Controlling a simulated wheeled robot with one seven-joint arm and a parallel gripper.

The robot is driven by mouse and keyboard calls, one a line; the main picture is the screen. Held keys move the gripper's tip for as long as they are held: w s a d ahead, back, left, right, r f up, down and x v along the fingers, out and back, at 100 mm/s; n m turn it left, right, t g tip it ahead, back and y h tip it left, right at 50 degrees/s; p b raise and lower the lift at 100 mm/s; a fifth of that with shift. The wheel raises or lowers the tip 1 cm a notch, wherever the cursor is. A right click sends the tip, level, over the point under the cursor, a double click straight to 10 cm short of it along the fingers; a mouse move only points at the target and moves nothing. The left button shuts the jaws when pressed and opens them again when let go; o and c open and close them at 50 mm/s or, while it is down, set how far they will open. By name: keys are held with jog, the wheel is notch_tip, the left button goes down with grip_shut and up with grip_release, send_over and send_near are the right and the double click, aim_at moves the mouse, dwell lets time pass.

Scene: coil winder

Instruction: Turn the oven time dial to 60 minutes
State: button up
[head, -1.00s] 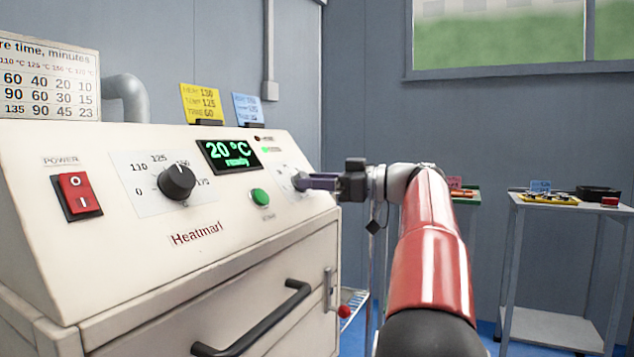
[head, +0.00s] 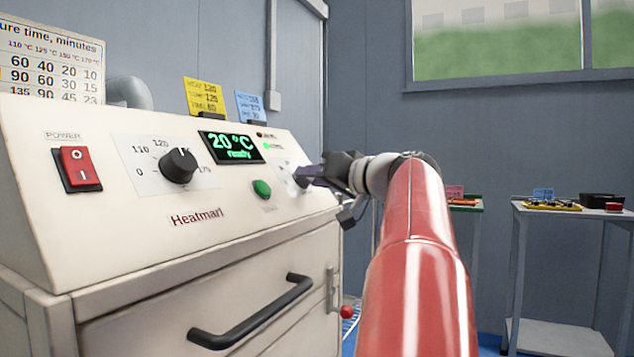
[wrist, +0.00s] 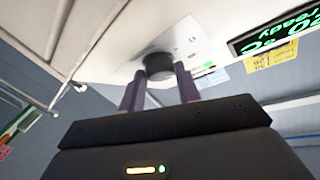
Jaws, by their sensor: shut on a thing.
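The oven (head: 110,235) has a sloped cream panel. The time dial (wrist: 158,66) is a dark round knob on a pale scale plate in the wrist view. My gripper (wrist: 160,88) is shut on this dial, one finger on each side. In the head view my gripper (head: 305,176) reaches the panel's right end and hides most of the dial and its scale (head: 284,168). The dial's pointer and its minute marks are not readable. The display (head: 232,147) reads 20 °C, ready.
The temperature dial (head: 180,165), red power switch (head: 76,168) and green button (head: 262,188) sit left of my gripper. A black door handle (head: 250,312) juts out below. Yellow (head: 204,97) and blue (head: 250,106) cards stand on top. Side tables (head: 560,207) are at right.

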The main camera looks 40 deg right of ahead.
jog(key=m, duration=0.1)
jog(key=m+h+p, duration=0.1)
jog(key=m+h, duration=0.1)
jog(key=shift+a+r+m+g+p, duration=0.35)
jog(key=shift+m+g+p, duration=0.05)
jog(key=m+h+p, duration=0.1)
jog(key=m+g+h+p, duration=0.1)
jog(key=m+p, duration=0.1)
jog(key=shift+a+r, duration=0.15)
jog(key=shift+r, duration=0.1)
jog(key=m+g+h+p, duration=0.1)
jog(key=m+p, duration=0.1)
jog(key=p, duration=0.1)
jog(key=m+g+p, duration=0.1)
jog(key=p, duration=0.1)
jog(key=shift+w+a+m+h+p, duration=0.1)
jog(key=shift+m+h+p, duration=0.3)
jog(key=shift+m+p, duration=0.4)
jog(key=shift+p, duration=0.2)
jog(key=shift+f, duration=0.15)
jog(key=o, duration=1)
jog(key=shift+c, duration=0.2)
